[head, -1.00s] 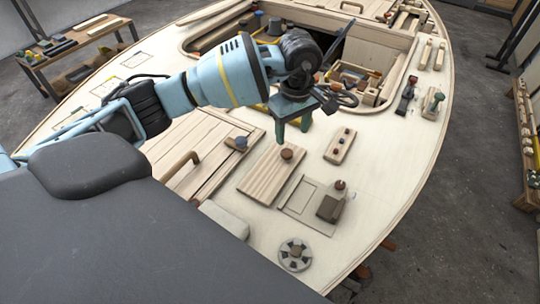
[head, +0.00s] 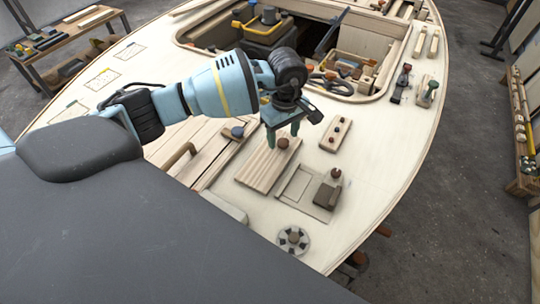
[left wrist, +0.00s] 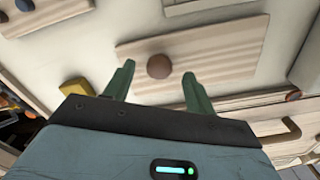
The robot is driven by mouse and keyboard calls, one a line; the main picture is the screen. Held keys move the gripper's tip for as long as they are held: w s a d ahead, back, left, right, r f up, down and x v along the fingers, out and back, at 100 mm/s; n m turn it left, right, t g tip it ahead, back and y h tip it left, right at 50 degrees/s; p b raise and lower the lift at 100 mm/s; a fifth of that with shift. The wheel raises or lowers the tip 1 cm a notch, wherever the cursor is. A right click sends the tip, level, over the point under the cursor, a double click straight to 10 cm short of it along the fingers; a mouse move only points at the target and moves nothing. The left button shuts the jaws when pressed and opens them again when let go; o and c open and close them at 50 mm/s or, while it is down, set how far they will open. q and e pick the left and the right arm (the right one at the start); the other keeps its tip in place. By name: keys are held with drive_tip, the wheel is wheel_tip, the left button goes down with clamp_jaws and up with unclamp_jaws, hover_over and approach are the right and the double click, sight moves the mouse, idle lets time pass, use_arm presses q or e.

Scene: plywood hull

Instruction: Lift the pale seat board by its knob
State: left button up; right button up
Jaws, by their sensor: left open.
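The pale seat board (head: 258,172) lies flat on the deck, a striped wooden rectangle. Its round brown knob (head: 282,142) stands near the board's far right end. My left gripper (head: 283,136) is open, pointing down, with its green fingers close to the knob. In the left wrist view the board (left wrist: 228,48) lies beyond the fingers. There the knob (left wrist: 158,66) appears between the two fingertips of my left gripper (left wrist: 159,70). I cannot tell how far above the knob the fingertips are. My right gripper is out of view.
A small block with pegs (head: 335,134) lies right of the board. A recessed panel with a dark latch block (head: 325,194) and a round fitting (head: 293,240) are nearer. A slatted hatch with a curved handle (head: 178,157) is on the left. The open cockpit lies behind.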

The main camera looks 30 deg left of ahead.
use_arm(q)
drive_tip(key=shift+f, duration=0.85)
drive_tip(key=shift+d, duration=0.1)
clamp_jaws()
drive_tip(key=shift+r, duration=0.2)
